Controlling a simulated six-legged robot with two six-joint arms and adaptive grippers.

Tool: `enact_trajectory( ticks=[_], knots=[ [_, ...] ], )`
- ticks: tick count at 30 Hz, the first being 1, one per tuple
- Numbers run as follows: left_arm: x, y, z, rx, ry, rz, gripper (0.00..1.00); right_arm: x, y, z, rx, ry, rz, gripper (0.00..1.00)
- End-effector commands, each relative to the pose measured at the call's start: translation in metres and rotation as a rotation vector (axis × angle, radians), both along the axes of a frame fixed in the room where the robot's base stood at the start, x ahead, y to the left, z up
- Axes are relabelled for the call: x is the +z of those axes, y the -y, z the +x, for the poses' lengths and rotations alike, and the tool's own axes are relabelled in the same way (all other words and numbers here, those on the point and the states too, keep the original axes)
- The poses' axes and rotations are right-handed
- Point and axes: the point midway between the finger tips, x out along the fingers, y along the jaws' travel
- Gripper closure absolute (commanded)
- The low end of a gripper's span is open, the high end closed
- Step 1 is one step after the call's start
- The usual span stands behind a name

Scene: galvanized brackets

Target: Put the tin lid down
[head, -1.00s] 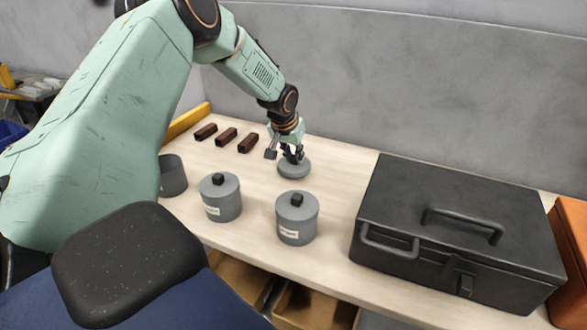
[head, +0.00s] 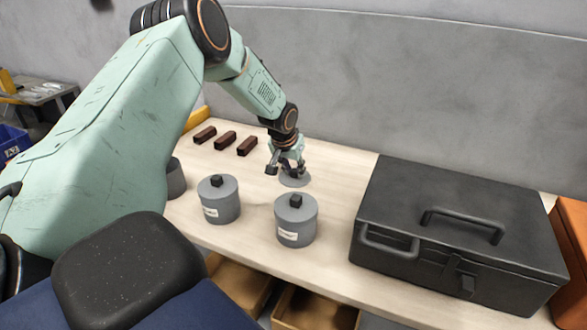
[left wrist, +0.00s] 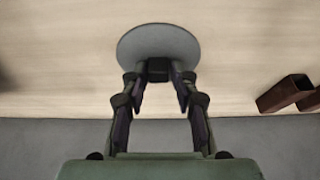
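The tin lid (head: 294,182) is a flat grey disc with a dark square knob. It is at the bench surface, behind the two lidded tins; I cannot tell whether it touches the wood. My left gripper (head: 287,171) is above it, pointing down, with its fingers shut on the knob. In the left wrist view the lid (left wrist: 158,42) shows beyond the fingertips (left wrist: 159,76), with the knob between them. An open grey tin (head: 175,178) stands at the left, partly hidden by my arm. My right gripper is not in view.
Two lidded grey tins (head: 219,204) (head: 296,224) stand in front of the lid. Several dark brown bars (head: 225,139) lie behind to the left. A large black toolbox (head: 455,235) stands at the right, beside an orange box (head: 572,245). Bare wood lies between lid and toolbox.

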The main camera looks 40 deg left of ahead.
Motion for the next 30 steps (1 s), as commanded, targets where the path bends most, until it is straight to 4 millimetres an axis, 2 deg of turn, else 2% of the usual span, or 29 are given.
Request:
enact_trajectory(
  ticks=[3, 14, 17, 30],
  knots=[
    [-0.002, 0.000, -0.001, 0.000, -0.004, -0.001, 0.58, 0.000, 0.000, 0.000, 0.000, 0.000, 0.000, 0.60],
    [0.003, 0.000, -0.001, 0.000, -0.004, -0.001, 0.58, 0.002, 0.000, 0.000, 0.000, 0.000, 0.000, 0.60],
    [0.016, 0.001, -0.004, 0.001, -0.002, -0.002, 0.58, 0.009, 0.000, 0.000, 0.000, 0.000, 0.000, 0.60],
    [0.092, 0.011, -0.033, 0.000, 0.001, -0.003, 0.58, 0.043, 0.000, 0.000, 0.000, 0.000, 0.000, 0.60]
  ],
)
